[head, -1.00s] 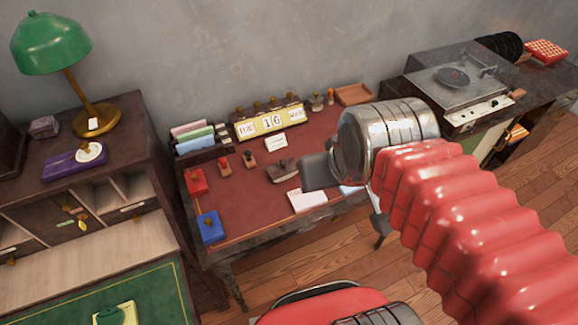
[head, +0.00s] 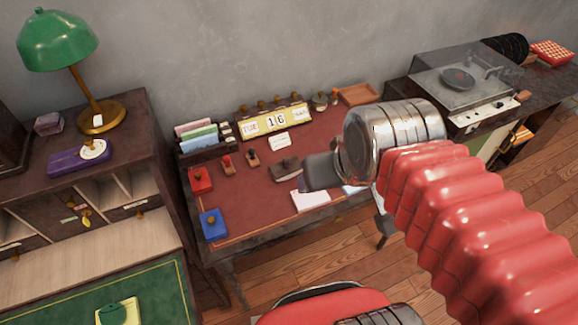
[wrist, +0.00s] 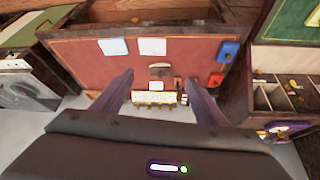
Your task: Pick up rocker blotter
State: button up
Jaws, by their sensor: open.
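The rocker blotter (head: 284,171) is a dark brown block with a small knob on top. It rests on the red desk top, between the small stamps and the white paper. In the wrist view the blotter (wrist: 160,69) shows beyond and between my two fingertips. My gripper (head: 321,171) hangs above the desk, just right of the blotter in the head view. Its far finger is hidden there. The wrist view shows both fingers of my gripper (wrist: 158,77) spread wide, with nothing held and apart from the blotter.
A yellow calendar (head: 273,121) stands behind the blotter, with a card (head: 279,142) in front of it. Small stamps (head: 228,166), a red box (head: 200,179) and a blue box (head: 213,224) are to the left. White paper (head: 310,201) lies near the front edge.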

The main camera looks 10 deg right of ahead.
aim_at(288, 169)
jog(key=u, duration=0.2)
jog(key=k, duration=0.65)
jog(key=u, duration=0.65)
jog(key=k, duration=0.65)
jog(key=u, duration=0.3)
jog(key=i, duration=1.2)
jog(key=u, duration=0.25)
